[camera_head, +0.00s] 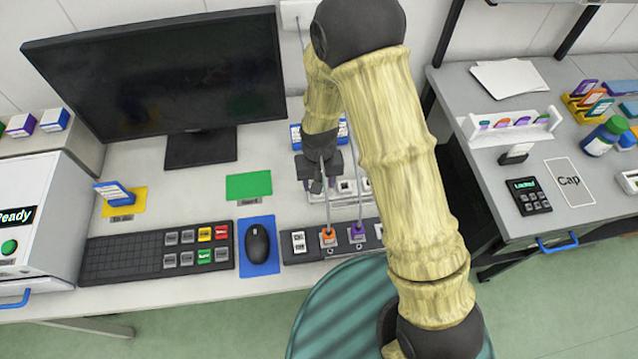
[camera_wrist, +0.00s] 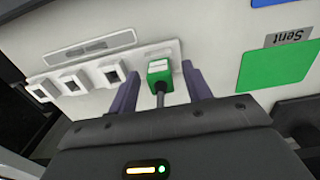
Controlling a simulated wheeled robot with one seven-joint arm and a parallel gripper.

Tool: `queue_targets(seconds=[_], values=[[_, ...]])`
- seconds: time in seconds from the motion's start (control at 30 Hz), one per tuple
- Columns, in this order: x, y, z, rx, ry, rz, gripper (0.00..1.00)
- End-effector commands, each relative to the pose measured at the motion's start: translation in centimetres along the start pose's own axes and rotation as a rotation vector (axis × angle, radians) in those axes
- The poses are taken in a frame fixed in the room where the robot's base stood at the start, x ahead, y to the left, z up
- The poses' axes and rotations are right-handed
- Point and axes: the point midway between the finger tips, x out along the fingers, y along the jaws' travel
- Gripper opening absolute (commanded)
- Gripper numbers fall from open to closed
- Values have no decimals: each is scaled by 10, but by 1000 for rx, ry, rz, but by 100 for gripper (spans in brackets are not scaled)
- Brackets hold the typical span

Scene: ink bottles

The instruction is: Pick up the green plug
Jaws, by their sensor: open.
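The green plug (camera_wrist: 158,70) sits in the end socket of a white socket strip (camera_wrist: 100,74) in the wrist view, with its dark cable running back toward my gripper (camera_wrist: 160,76). My gripper is open, with one finger on each side of the plug and small gaps visible between. Other sockets on the strip look empty. In the head view my gripper (camera_head: 320,184) is over the strip (camera_head: 347,187), and the green plug is hidden there by my gripper and arm.
An orange plug (camera_head: 328,237) and a purple plug (camera_head: 357,232) stand in a dark strip in front, with cables rising from them. A green mat (camera_head: 249,186), mouse (camera_head: 257,243) and keyboard (camera_head: 150,254) lie left. The monitor (camera_head: 160,75) stands behind on the left.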

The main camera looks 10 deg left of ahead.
Motion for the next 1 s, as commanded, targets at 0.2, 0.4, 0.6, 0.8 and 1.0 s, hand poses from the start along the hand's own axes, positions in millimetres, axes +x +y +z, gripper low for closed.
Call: queue_targets(seconds=[0.2,0.4,0.6,0.8,1.0], values=[[0,0,0,0,1,0,49],[0,0,0,0,1,0,49],[0,0,0,2,1,0,29],[0,0,0,1,1,0,5],[-1,0,0,0,1,0,5]])
